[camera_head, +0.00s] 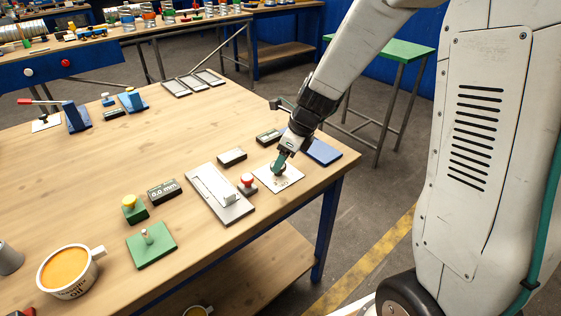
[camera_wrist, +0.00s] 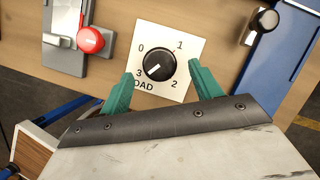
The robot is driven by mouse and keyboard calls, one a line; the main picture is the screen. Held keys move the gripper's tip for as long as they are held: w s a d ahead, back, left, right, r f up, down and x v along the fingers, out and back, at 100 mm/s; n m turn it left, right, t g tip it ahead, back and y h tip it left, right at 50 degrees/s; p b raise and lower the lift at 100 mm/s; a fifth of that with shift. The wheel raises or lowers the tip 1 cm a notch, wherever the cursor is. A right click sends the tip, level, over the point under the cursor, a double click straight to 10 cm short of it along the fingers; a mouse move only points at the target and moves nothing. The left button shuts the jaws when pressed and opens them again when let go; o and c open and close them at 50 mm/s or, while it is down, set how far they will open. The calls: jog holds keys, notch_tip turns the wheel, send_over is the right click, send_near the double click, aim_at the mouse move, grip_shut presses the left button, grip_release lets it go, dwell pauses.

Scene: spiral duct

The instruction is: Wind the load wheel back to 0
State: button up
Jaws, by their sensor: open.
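The load wheel (camera_wrist: 160,67) is a round black knob on a white plate (camera_wrist: 188,32) marked 0, 1, 2 and 3, with the word LOAD partly covered. Its white pointer line points to the lower left, toward the 3. My gripper (camera_wrist: 161,73) is open, with one teal finger on each side of the wheel and visible gaps between fingers and knob. In the head view my gripper (camera_head: 280,163) is down over the white plate (camera_head: 285,181), and it mostly hides the wheel there.
Left of the plate are a red knob (camera_wrist: 90,40) and a grey slider panel (camera_wrist: 66,27). Right of it is a blue panel (camera_wrist: 270,75) with a black knob (camera_wrist: 266,19). A small black display (camera_head: 231,156) lies nearby. The table's right edge is close.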

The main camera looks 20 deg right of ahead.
jog(key=shift+x, duration=1.3)
jog(key=c, duration=1)
jog(key=shift+o, duration=0.2)
jog(key=shift+n, duration=0.3)
